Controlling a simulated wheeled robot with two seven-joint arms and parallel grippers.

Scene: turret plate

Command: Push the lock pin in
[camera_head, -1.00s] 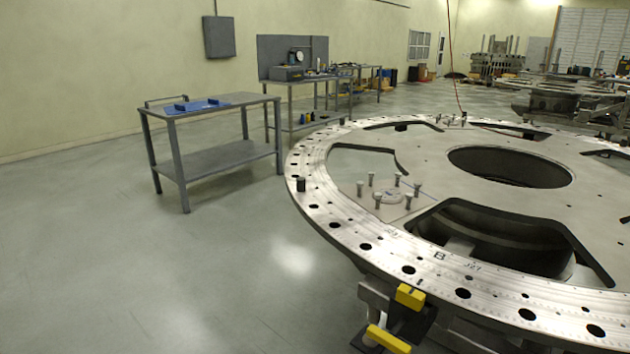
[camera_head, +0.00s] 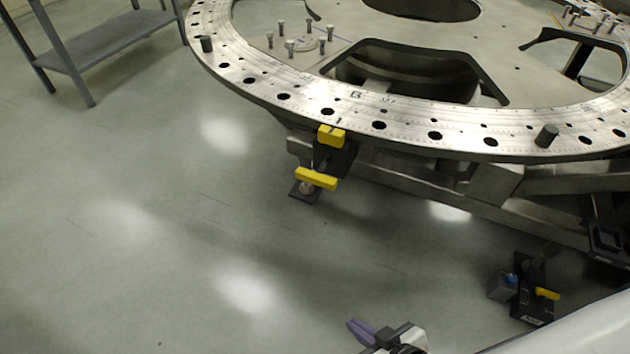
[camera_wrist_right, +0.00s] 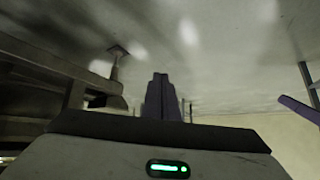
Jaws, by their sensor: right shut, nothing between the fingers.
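The turret plate (camera_head: 450,120) is a large grey metal ring with a row of holes along its rim. On its near edge sits a dark bracket with a yellow block (camera_head: 331,135) on top and a yellow bar (camera_head: 317,179) below it. I cannot tell which part is the lock pin. My right gripper (camera_head: 362,330) has purple fingers and is at the bottom of the head view, well apart from the bracket. Its fingers also show in the right wrist view (camera_wrist_right: 162,98), shut and empty. My left gripper does not show in the head view.
Dark cylinders stand on the rim at left (camera_head: 207,43) and right (camera_head: 547,135). A dark floor unit with a yellow piece (camera_head: 547,293) stands at lower right. A grey table (camera_head: 110,35) is at upper left. The floor between is clear. A purple bar (camera_wrist_right: 300,108) in the wrist view is unidentified.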

